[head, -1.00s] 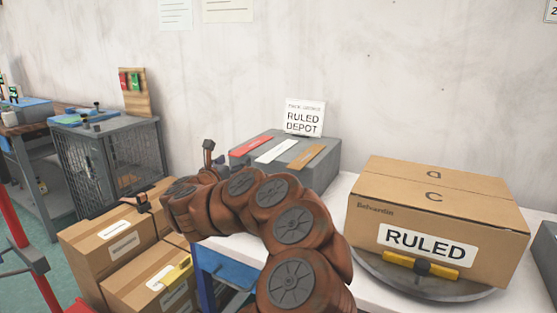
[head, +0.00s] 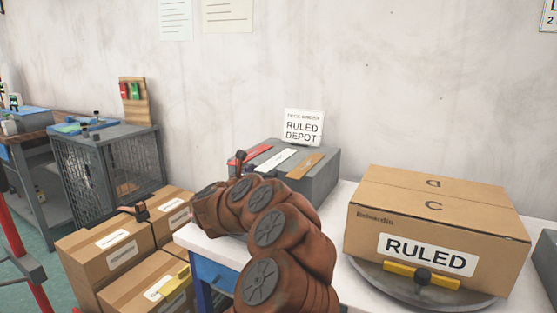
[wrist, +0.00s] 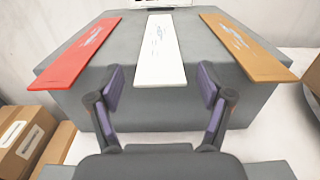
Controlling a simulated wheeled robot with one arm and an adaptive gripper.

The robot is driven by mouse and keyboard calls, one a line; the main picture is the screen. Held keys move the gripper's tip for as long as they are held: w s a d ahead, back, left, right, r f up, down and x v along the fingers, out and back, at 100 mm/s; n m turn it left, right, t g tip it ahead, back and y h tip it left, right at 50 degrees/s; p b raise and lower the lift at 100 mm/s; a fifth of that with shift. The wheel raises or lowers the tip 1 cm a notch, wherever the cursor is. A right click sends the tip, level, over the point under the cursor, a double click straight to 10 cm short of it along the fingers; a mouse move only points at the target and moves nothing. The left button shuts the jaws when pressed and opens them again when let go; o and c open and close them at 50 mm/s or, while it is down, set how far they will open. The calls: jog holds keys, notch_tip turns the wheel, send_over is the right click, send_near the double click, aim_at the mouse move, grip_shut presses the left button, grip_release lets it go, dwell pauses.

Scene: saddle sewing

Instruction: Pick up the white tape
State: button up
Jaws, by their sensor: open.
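The white tape (head: 276,159) is a flat white strip on top of a grey box (head: 322,182), between a red strip and a brown strip. In the wrist view the white tape (wrist: 160,55) runs away from me down the middle, its near end close to the box's front edge. My gripper (wrist: 160,88) is open and empty, its two purple-padded fingers spread to either side of the tape's near end. It does not touch the tape as far as I can tell. In the head view my arm hides the front of the grey box and most of my gripper.
The red strip (wrist: 77,52) lies left and the brown strip (wrist: 245,46) right of the tape. A RULED DEPOT sign (head: 303,127) stands behind. A large RULED carton (head: 440,225) sits on a turntable at right; more cartons (head: 110,245) are stacked at lower left.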

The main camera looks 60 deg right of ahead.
jog(key=shift+d, duration=0.2)
jog(key=c, duration=0.9)
